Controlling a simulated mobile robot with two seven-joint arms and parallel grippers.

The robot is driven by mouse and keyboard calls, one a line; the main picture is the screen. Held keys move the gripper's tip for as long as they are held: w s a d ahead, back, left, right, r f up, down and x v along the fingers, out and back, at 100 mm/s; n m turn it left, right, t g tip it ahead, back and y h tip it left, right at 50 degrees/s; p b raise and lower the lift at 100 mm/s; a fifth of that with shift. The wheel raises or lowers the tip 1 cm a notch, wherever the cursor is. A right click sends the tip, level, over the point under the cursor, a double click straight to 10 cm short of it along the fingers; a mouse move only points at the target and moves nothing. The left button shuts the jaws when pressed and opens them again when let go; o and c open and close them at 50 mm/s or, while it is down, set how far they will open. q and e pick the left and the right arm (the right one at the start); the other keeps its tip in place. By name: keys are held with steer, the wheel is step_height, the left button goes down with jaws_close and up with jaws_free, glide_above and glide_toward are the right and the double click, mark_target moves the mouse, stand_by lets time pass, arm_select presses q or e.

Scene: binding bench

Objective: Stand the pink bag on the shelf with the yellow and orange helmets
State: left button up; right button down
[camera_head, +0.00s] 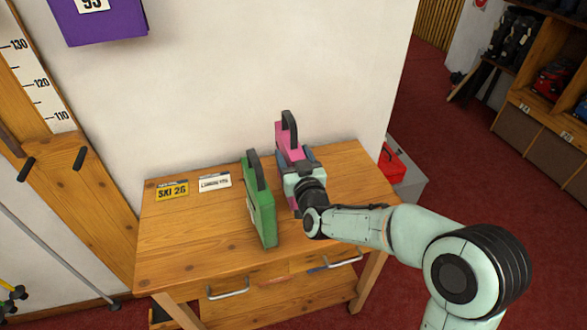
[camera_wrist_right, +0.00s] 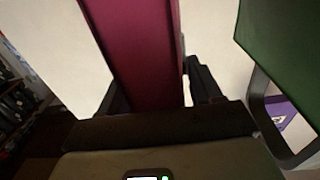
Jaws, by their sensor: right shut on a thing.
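The pink bag (camera_head: 283,140) with a dark handle is upright at the wooden bench, partly hidden behind my right gripper (camera_head: 299,172). In the right wrist view the pink bag (camera_wrist_right: 138,45) stands between the two dark fingers of my right gripper (camera_wrist_right: 155,88), which is shut on it. I cannot tell whether the bag touches the bench top. The shelf with the yellow and orange helmets is not identifiable in these views. My left gripper is not in view.
A green bag (camera_head: 262,205) stands on the bench (camera_head: 185,232) just left of the pink bag. Two tags, yellow (camera_head: 172,191) and white (camera_head: 215,181), lie at the back left. A red box (camera_head: 391,163) is right of the bench. Cubby shelving (camera_head: 530,117) stands far right.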

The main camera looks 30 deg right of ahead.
steer(key=shift+f, duration=1.75)
steer(key=shift+f+b, duration=0.15)
steer(key=shift+b, duration=0.2)
steer(key=shift+c, duration=1)
jaws_free()
